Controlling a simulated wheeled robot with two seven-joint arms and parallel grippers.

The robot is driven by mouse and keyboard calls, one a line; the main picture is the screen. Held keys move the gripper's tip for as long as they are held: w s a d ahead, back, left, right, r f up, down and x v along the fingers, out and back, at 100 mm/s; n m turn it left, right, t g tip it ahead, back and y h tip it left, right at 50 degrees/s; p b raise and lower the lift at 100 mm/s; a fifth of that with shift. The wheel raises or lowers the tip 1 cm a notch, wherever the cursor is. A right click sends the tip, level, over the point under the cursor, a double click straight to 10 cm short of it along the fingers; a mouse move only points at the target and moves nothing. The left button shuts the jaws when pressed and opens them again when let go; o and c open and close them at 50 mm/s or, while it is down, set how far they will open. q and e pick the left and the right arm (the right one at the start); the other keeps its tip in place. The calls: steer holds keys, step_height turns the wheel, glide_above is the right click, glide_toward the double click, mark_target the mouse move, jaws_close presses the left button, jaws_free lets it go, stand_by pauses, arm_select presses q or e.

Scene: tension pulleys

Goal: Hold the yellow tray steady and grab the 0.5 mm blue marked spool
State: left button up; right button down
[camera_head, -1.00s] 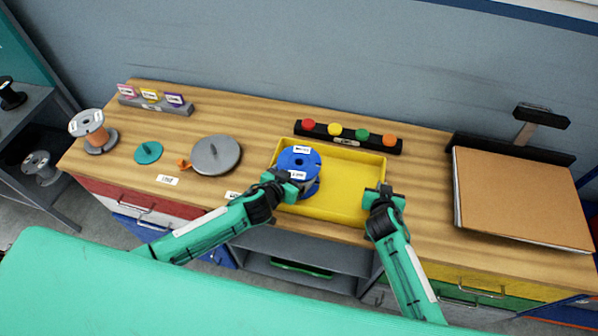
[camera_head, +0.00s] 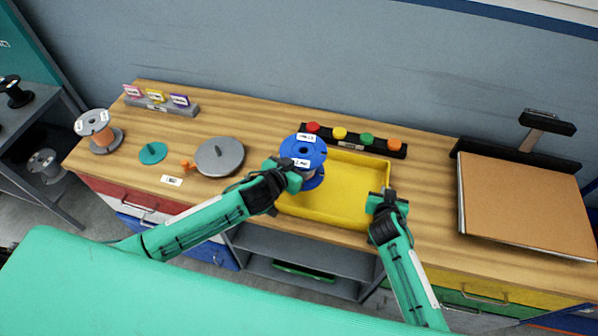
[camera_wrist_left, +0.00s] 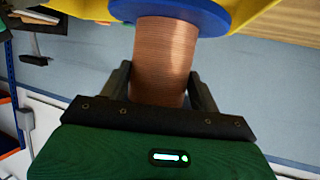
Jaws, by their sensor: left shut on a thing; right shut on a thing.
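The blue spool (camera_head: 304,150) with white labels is at the left end of the yellow tray (camera_head: 345,192), raised above it. My left gripper (camera_head: 286,174) is shut on the spool. In the left wrist view its copper-wound middle (camera_wrist_left: 165,60) sits between the two fingers, with a blue flange (camera_wrist_left: 190,12) beyond. My right gripper (camera_head: 382,200) is shut on the tray's right wall near the front corner. The tray rests on the wooden bench and its visible floor is bare. The label text on the spool is too small to read surely.
A grey disc (camera_head: 219,157) and a teal disc (camera_head: 153,153) lie left of the tray. A copper spool (camera_head: 95,128) stands at the bench's left end. A dark strip with coloured knobs (camera_head: 352,141) sits behind the tray. A brown board (camera_head: 525,205) lies at right.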

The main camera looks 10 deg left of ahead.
mark_target(298, 156)
arm_select(q)
steer(key=shift+r, duration=1.7)
arm_select(e)
steer(key=c, duration=1.5)
jaws_free()
steer(key=v, duration=1.2)
